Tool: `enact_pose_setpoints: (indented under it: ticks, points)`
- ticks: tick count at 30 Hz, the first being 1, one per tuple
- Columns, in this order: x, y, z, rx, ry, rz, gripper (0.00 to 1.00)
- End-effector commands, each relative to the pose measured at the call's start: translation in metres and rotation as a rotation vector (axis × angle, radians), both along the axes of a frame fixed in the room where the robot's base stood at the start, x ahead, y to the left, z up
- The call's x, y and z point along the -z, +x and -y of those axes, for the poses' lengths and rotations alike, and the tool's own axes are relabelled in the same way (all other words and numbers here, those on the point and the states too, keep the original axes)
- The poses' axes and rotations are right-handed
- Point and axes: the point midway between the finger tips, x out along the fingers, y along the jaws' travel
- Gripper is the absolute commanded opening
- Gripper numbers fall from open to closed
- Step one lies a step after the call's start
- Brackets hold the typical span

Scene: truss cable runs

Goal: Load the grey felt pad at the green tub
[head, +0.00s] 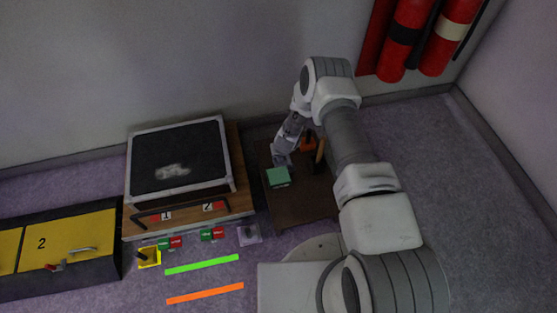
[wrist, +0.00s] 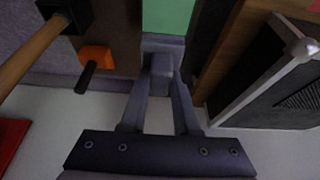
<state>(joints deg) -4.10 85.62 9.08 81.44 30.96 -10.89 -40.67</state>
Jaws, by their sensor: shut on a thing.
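The green tub (head: 277,177) stands on a dark brown low table (head: 300,205); it also shows at the top of the wrist view (wrist: 168,15). My gripper (head: 283,160) is just behind the tub in the head view. In the wrist view my gripper (wrist: 160,68) has its fingers closed in on a small grey piece (wrist: 161,66), which looks like the grey felt pad. The piece is at the tub's near edge in that view; I cannot tell if it touches the tub. The pad cannot be made out in the head view.
An orange block with a black handle (wrist: 95,57) and a wooden-handled tool (wrist: 30,52) stand beside my gripper. A wooden unit with a black-topped case (head: 178,155) is left of the table. Red cylinders (head: 405,35) hang on the wall. Purple floor is open at right.

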Motion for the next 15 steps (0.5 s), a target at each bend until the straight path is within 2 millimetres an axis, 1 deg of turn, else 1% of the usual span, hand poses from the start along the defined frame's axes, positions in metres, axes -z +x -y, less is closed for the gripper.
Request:
enact_pose_setpoints:
  ticks: [1, 3, 15]
  points:
    - [0.012, -0.004, -0.001, 0.005, 0.0, -0.001, 0.0]
    - [0.021, -0.008, -0.003, 0.009, 0.0, -0.001, 0.0]
    - [0.046, -0.01, -0.004, 0.012, 0.0, 0.002, 0.0]
